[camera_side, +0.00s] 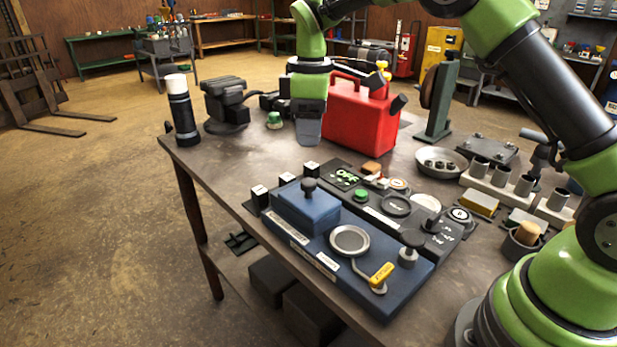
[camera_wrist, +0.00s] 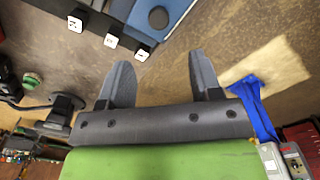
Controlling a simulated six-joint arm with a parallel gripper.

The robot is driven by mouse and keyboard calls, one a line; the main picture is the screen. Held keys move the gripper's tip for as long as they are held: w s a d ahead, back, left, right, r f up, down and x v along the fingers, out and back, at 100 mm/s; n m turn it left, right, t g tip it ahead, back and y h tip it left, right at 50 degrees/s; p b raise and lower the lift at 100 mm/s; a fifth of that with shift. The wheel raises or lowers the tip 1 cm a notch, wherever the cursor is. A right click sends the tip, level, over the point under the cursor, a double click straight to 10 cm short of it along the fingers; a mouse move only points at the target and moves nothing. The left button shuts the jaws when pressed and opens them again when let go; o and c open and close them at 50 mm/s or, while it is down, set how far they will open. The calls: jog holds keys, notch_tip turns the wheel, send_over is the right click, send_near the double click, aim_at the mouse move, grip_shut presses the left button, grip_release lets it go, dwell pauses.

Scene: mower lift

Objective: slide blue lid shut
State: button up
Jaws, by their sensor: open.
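The blue lid (camera_side: 303,209) is a raised blue block with a dark knob on top, at the back left end of a long blue panel (camera_side: 395,300). A round metal dish (camera_side: 350,239) lies uncovered on the panel in front of the lid. In the wrist view, part of the lid (camera_wrist: 178,10) and its round knob (camera_wrist: 158,17) show at the top edge. My gripper (camera_side: 308,135) hangs behind the lid, beside the red can, apart from the lid. In the wrist view my gripper (camera_wrist: 161,68) has its fingers spread with nothing between them.
A red jerry can (camera_side: 358,113) stands just right of my gripper. A black-and-white bottle (camera_side: 181,112) and a dark vise (camera_side: 226,100) stand at the left back. A yellow-handled lever (camera_side: 381,275) and a dark knob (camera_side: 410,245) rise from the panel's front. Small labelled black blocks (camera_side: 260,196) flank the lid.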

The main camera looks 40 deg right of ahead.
aim_at(308, 181)
jog(key=shift+w+f, duration=0.2)
jog(key=shift+f, duration=0.65)
notch_tip(308, 181, down, 9)
jog(key=shift+f, duration=0.1)
grip_shut()
jog(key=shift+s, duration=4.9)
grip_release()
